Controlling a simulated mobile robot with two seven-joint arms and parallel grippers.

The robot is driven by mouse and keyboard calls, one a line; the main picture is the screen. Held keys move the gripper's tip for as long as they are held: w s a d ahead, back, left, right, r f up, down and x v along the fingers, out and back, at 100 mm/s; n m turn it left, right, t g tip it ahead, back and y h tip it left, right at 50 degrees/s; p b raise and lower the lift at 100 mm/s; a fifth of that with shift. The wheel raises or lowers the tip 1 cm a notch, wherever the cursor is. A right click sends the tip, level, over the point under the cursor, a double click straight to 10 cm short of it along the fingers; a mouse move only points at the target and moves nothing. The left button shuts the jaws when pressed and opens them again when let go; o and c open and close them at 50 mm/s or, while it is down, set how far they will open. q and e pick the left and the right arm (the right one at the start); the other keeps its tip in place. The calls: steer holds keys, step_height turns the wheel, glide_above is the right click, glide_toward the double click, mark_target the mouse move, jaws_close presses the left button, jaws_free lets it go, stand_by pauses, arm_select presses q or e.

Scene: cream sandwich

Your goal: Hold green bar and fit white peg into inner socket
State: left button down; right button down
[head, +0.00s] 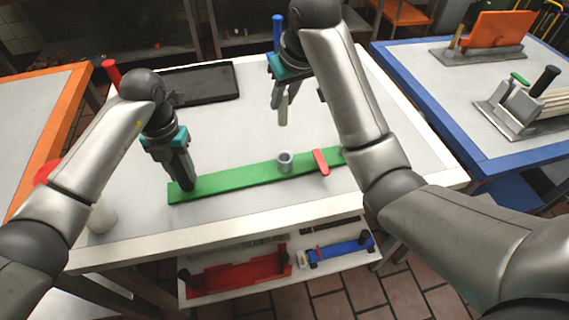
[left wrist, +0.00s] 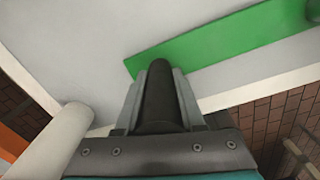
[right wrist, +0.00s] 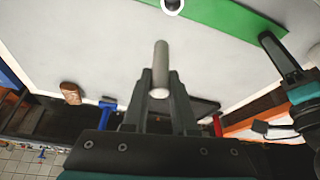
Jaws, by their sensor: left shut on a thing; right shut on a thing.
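The green bar (head: 235,178) lies across the front half of the white table; it also shows in the left wrist view (left wrist: 225,48) and the right wrist view (right wrist: 225,15). My left gripper (head: 184,184) is shut on a black upright handle (left wrist: 157,95) at the bar's left end. A grey ring-shaped socket (head: 285,160) stands on the bar, and its open top shows in the right wrist view (right wrist: 172,4). My right gripper (head: 282,92) is shut on the white peg (right wrist: 161,65). The peg (head: 284,110) hangs nearly upright above the table, behind the socket and apart from it.
A red piece (head: 321,162) lies across the bar right of the socket. A black tray (head: 200,83) is at the back left. A white cylinder (head: 102,216) stands at the front left. A lower shelf (head: 340,262) holds red and blue parts. The table behind the bar is mostly clear.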

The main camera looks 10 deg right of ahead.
steer(key=s, duration=0.3)
steer(key=shift+s+a, duration=0.1)
steer(key=shift+a, duration=0.1)
steer(key=shift+s+a+f, duration=0.1)
steer(key=shift+s+f, duration=0.05)
glide_toward(281, 153)
steer(key=x, duration=0.5)
steer(key=shift+f, duration=0.1)
steer(key=shift+f, duration=0.15)
steer(key=c, duration=0.7)
jaws_free()
